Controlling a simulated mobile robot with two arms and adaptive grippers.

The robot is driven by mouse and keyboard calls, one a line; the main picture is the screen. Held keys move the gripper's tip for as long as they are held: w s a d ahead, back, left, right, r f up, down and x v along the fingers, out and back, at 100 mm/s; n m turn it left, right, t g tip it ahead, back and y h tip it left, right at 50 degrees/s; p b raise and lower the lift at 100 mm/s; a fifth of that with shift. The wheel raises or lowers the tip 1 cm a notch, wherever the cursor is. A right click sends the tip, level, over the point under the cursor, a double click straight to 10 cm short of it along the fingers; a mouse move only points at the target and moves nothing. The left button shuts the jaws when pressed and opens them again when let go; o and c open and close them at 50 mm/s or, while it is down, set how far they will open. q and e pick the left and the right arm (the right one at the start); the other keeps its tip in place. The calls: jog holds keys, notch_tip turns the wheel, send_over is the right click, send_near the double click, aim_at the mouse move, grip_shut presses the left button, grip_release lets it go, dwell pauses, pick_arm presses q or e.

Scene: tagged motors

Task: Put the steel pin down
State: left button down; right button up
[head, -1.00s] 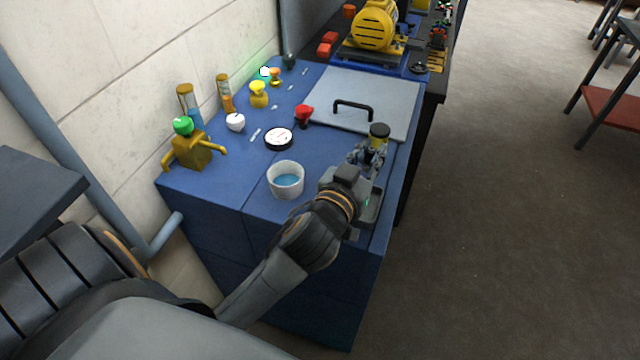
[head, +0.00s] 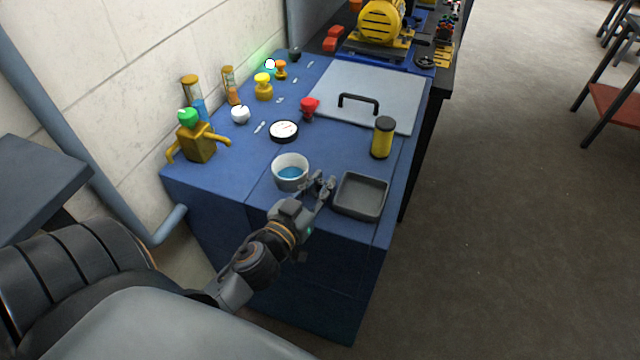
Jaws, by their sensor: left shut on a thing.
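My left gripper (head: 326,186) is over the front part of the blue cabinet top, between a white cup of blue liquid (head: 291,172) and a grey open tray (head: 361,194). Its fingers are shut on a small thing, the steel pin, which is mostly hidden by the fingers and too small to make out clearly. The tray looks empty. Several small pale pin-like pieces, one of them nearest the dial (head: 260,127), lie in a row on the blue top. My right gripper is not in view.
A yellow and black canister (head: 383,138) stands behind the tray. A grey lid plate with a black handle (head: 358,102) lies at the back. A round white dial (head: 284,131), a red part (head: 309,107) and a brass figure with a green top (head: 197,142) stand left.

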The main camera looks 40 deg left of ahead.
pick_arm(q)
jog(key=c, duration=1.7)
grip_release()
jog(key=shift+f, duration=0.2)
jog(key=shift+o, duration=1)
jog(key=shift+r, duration=0.1)
